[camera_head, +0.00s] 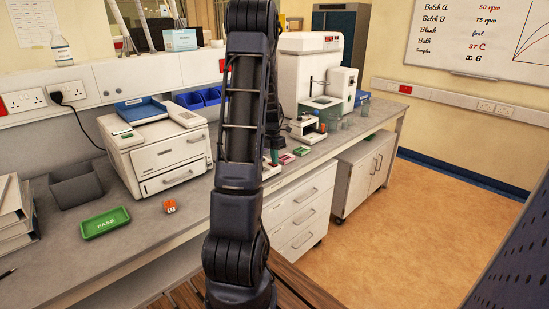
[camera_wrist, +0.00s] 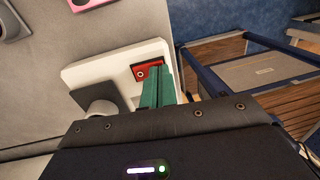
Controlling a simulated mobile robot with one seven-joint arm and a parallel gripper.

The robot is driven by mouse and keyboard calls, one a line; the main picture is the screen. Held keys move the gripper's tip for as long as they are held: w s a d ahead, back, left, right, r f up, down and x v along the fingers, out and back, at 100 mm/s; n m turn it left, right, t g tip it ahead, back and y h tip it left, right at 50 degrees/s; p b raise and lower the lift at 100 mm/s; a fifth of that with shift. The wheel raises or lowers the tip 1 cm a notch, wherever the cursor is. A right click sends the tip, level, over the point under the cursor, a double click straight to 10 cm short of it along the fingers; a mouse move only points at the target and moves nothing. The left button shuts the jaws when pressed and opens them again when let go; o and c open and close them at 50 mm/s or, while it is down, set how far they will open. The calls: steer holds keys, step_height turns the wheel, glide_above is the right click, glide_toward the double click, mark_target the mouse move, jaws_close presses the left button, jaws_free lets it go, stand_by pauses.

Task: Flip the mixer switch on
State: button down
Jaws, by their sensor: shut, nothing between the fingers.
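The mixer (camera_wrist: 110,66) is a white unit with a dark square platform and a grey round top (camera_wrist: 100,108), seen in the wrist view. Its red switch (camera_wrist: 146,72) is at the mixer's right end, with a small dark mark in it. My gripper (camera_wrist: 157,78) has green fingers, shut and empty. Their tips are right beside the red switch and cover its right part. Whether they touch it, and which way the switch is set, I cannot tell. In the head view my arm covers most of this spot; a white piece (camera_head: 270,170) shows at its right edge, probably the mixer.
A pink pad (camera_wrist: 92,3) lies on the grey bench top (camera_wrist: 40,75) near the mixer. The bench edge is close on the right. In the head view, a white printer (camera_head: 158,155) stands left of my arm and a large white instrument (camera_head: 304,72) behind it.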

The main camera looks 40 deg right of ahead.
steer(key=shift+s+f, duration=0.15)
steer(key=shift+f, duration=0.05)
steer(key=shift+w, duration=0.25)
steer(key=shift+w+r, duration=0.25)
steer(key=shift+w, duration=0.35)
step_height(320, 180, up, 14)
steer(key=w, duration=0.1)
steer(key=shift+w, duration=0.35)
stand_by(0.3)
